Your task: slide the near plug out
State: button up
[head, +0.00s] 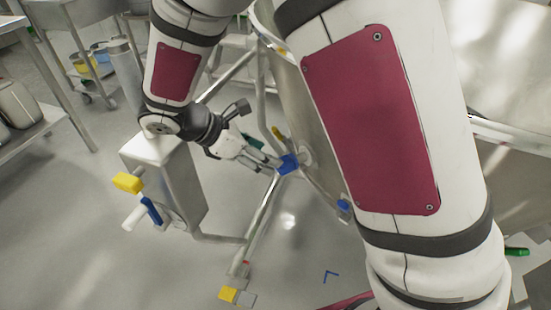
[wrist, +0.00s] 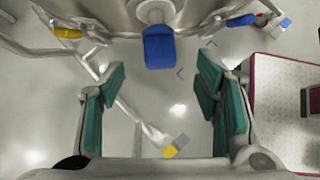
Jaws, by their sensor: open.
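A blue plug (wrist: 160,47) sits on a pale round fitting on the steel vessel (wrist: 105,14), at the top middle of the wrist view. In the head view the blue plug (head: 288,165) is at the end of my gripper. My gripper (wrist: 162,72) is open, with its green-padded fingers spread left and right of the plug's line. The plug lies around the level of the fingertips, with a visible gap on each side. In the head view my gripper (head: 266,158) points at the plug, and its far finger is partly hidden.
A yellow handle (wrist: 67,33) and a blue handle (wrist: 241,20) flank the plug on the vessel. A steel tube frame runs below, ending near a yellow block (head: 228,294). A steel box (head: 165,175) with yellow and blue handles stands left. The floor between is bare.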

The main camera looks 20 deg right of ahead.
jog(key=shift+v, duration=2.4)
jog(key=s+d+r+m+g+y, duration=0.2)
jog(key=s+d+r+m+y, duration=0.1)
jog(key=s+d+r+m, duration=0.9)
jog(key=s+f+m+y, duration=0.2)
jog(key=s+m+y, duration=0.5)
jog(key=s, duration=1.1)
notch_tip(320, 180, up, 29)
jog(key=t+h+p, duration=0.1)
jog(key=t+p, duration=0.3)
jog(key=p, duration=2.3)
jog(key=shift+m+t, duration=0.4)
jog(key=shift+s, duration=0.1)
